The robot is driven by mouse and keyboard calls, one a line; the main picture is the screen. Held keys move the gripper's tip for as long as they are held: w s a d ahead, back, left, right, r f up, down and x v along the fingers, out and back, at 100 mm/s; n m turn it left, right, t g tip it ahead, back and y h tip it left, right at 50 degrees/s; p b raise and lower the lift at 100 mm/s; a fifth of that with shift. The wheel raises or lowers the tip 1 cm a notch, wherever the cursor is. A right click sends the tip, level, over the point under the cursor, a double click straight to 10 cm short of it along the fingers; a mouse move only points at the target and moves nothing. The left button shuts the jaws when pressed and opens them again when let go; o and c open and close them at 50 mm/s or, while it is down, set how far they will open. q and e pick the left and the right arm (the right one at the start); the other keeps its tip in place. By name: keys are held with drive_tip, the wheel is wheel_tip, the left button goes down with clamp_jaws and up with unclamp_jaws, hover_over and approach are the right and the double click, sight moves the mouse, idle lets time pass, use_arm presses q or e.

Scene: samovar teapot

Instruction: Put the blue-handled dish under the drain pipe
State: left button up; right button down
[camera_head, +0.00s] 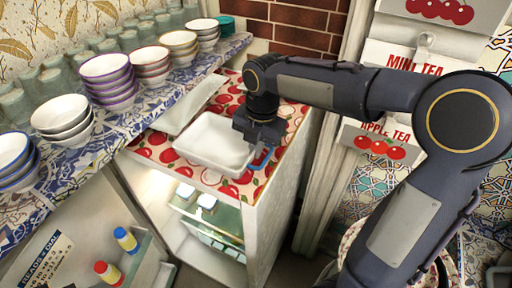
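The dish (208,141) is a shallow white rectangular tray on the red apple-patterned cabinet top. Its blue handle (264,156) shows at the dish's right end, partly covered by my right gripper. My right gripper (258,142) points down at this handle end, touching or very close to it. Its fingertips are mostly hidden, so I cannot tell whether they are closed on the handle. My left gripper is out of view. I see no drain pipe that I can make out in this view.
A second white tray (188,106) lies behind the dish. A patterned shelf (135,114) with stacked bowls (108,78) and glasses runs along the left. The cabinet top (157,147) ends near the dish's front. Tea boxes (401,56) stand at the right behind my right arm.

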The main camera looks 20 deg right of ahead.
drive_tip(key=shift+f, duration=0.2)
drive_tip(key=c, duration=2.1)
unclamp_jaws()
drive_tip(key=o, duration=0.4)
